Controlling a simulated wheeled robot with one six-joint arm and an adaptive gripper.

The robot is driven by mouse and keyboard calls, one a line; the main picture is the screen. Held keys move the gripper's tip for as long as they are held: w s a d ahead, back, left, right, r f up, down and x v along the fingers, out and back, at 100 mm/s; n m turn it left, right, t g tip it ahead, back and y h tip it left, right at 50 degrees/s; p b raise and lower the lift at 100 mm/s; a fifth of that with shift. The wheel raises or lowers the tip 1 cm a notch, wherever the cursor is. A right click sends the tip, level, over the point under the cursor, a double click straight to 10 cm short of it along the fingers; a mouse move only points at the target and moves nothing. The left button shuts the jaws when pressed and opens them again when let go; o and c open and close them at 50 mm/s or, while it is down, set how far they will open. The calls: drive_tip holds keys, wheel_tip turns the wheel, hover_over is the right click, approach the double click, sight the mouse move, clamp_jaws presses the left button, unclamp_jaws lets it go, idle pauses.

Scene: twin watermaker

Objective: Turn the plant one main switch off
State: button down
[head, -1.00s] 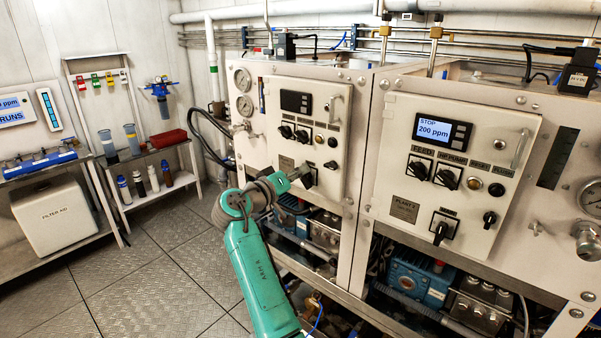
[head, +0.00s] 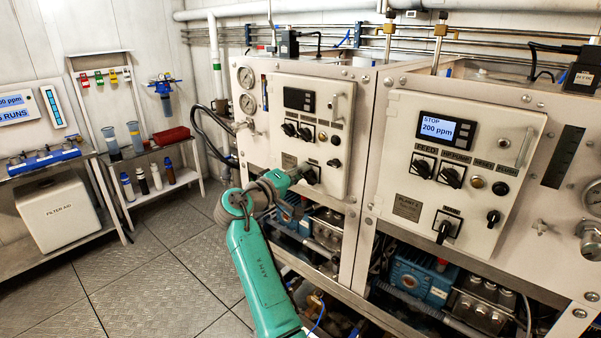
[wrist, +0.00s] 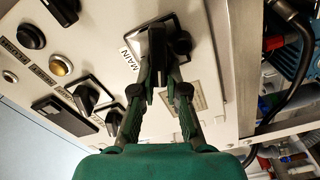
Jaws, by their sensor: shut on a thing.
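The plant one main switch is a black rotary knob (wrist: 157,42) on a light plate labelled MAIN in the wrist view. In the head view it is the knob (head: 313,175) at the bottom of the left panel (head: 285,98), partly hidden by my gripper. My gripper (wrist: 158,82) is shut on the knob's handle, one dark fingertip on each side. In the head view my gripper (head: 303,171) reaches the knob from the left. The handle lies nearly upright in the wrist picture. The left panel's small display (head: 298,99) is dark.
Other black knobs (wrist: 86,97) and round buttons (wrist: 61,66) sit beside the switch on the same panel. The right panel (head: 452,170) has its own main switch (head: 444,231) and a lit display reading STOP, 200 ppm. Open floor (head: 150,260) lies left.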

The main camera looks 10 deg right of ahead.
drive_tip(key=shift+s+d+f, duration=0.1)
drive_tip(key=shift+d+f, duration=0.05)
drive_tip(key=shift+f, duration=0.15)
drive_tip(key=c, duration=1.2)
unclamp_jaws()
drive_tip(key=shift+r, duration=0.15)
drive_tip(key=v, duration=1.2)
